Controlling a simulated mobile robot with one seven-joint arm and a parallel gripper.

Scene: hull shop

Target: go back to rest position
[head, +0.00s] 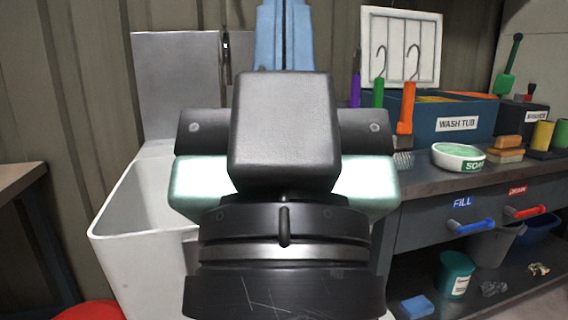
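My own arm fills the middle of the head view, dark and pale links close to the camera. My gripper's fingers do not show, so I cannot see whether it holds anything. The arm hides the middle of the scene, including part of the white sink basin (130,225) and the left end of the workbench.
At right, the workbench (412,180) holds a blue wash tub (455,122), a soap dish (458,158), brushes and sponges. Fill (474,226) and drain (526,212) handles stick out in front. Buckets stand below. A brown table (20,178) edges in at left.

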